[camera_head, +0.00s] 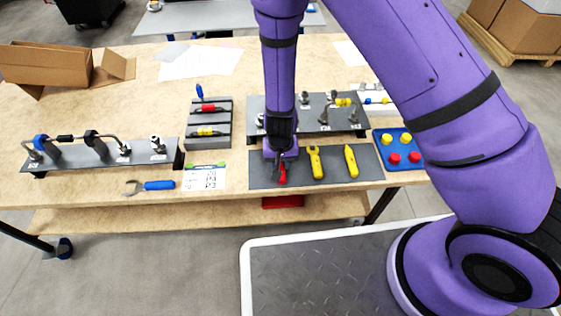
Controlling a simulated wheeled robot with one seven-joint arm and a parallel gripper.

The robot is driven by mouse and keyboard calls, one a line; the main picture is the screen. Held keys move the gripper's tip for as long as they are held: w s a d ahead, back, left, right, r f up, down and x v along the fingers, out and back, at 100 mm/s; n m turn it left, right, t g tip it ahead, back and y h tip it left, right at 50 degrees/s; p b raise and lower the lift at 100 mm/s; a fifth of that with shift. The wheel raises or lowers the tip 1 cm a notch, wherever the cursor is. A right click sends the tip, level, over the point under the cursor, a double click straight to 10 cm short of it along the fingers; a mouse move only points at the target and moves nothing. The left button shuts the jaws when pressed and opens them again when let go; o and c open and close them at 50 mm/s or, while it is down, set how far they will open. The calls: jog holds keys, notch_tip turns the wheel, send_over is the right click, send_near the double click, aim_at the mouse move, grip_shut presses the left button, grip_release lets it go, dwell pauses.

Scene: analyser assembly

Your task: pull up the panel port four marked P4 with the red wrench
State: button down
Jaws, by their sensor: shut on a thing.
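The red wrench (283,177) stands out at the left end of a dark grey mat (333,177) at the front of the table. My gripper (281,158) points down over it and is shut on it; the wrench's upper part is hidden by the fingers. The wrench is at or very close to the mat; I cannot tell whether it touches. A dark panel with several metal fittings (315,128) lies behind the mat, partly hidden by my arm. Another dark panel with fittings and tubes (83,160) is at the left. The port labels are too small to read, so I cannot tell which is P4.
A yellow wrench (316,163) and a yellow tool (351,161) lie right of the red wrench. A blue tray (403,163) with red and yellow caps is further right. A blue-handled wrench (158,185) and a paper sheet (204,179) lie left.

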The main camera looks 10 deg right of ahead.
jog(key=shift+s+r, duration=0.25)
jog(key=shift+r, duration=0.75)
jog(key=shift+s+r, duration=0.25)
jog(key=shift+r, duration=0.75)
jog(key=shift+s+r, duration=0.25)
jog(key=shift+r, duration=0.75)
jog(key=shift+s, duration=0.1)
